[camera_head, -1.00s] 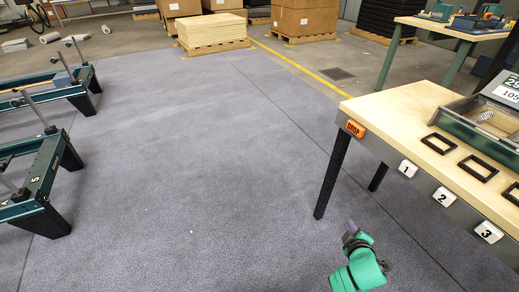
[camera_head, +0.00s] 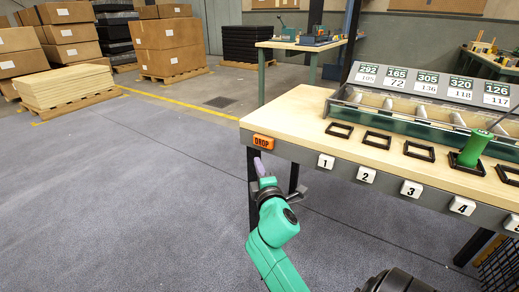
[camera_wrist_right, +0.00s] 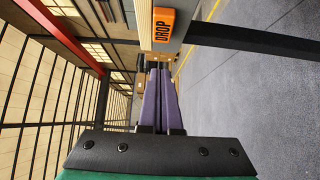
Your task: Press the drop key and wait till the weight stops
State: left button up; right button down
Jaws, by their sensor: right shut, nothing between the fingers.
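The orange drop key (camera_head: 263,142), lettered DROP, sits on the front edge of the bench at its left corner. It also shows in the right wrist view (camera_wrist_right: 163,28), sideways. My right gripper (camera_head: 258,164) has purple fingers and is shut and empty. Its tips are just below the key in the head view, and a gap shows between them and the key in the wrist view (camera_wrist_right: 160,70). A green cylinder (camera_head: 473,148) stands tilted-looking in a black frame on the bench; I cannot tell whether it is the weight. My left gripper is out of view.
The wooden bench (camera_head: 290,109) carries several black frames and a sloped tray (camera_head: 410,118) with number cards behind. White numbered keys (camera_head: 326,161) line its front edge. A dark bench leg stands behind my right arm. The floor to the left is open; boxes (camera_head: 168,45) stand far back.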

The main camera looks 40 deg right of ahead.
aim_at(263, 141)
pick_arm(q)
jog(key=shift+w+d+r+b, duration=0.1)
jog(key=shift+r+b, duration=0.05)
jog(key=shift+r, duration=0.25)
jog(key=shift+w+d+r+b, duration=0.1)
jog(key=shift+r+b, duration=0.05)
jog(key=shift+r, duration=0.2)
pick_arm(e)
jog(key=shift+w+d, duration=3.4)
jog(key=shift+w, duration=0.05)
jog(key=shift+d, duration=0.1)
jog(key=shift+w+d+r+p, duration=0.1)
jog(key=shift+d+p, duration=0.1)
jog(key=shift+d, duration=0.2)
jog(key=shift+w+d+r+p, duration=0.1)
jog(key=shift+d+p, duration=0.1)
jog(key=shift+d, duration=0.2)
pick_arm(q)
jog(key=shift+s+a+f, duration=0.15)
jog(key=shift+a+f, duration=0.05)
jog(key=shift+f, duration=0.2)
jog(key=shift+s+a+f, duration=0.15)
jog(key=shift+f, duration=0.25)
pick_arm(e)
jog(key=shift+r, duration=0.15)
jog(key=shift+s, duration=0.1)
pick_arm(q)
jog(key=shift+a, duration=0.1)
